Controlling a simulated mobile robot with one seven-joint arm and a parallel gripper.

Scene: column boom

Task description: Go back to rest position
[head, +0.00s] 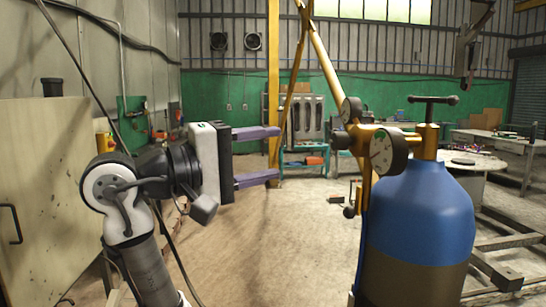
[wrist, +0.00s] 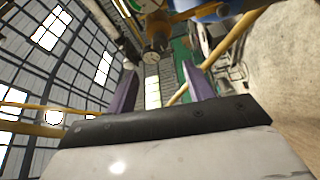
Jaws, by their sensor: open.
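My gripper (head: 257,156) is on the left side of the head view, with its two purple fingers pointing right and held well apart. Nothing is between them. My white and black arm bends up to it from the bottom left. In the wrist view my gripper (wrist: 158,92) shows its two fingers spread, with empty space between them. The blue gas cylinder (head: 420,215), with its brass valve and gauges (head: 381,156), stands to the right of my gripper, clear of the fingertips.
A beige cabinet (head: 40,190) stands close at the left. A yellow post (head: 273,90) and slanted boom (head: 323,50) rise behind. A round table (head: 465,160) and metal frames (head: 510,240) are at the right. The floor (head: 270,240) between my arm and the cylinder is open.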

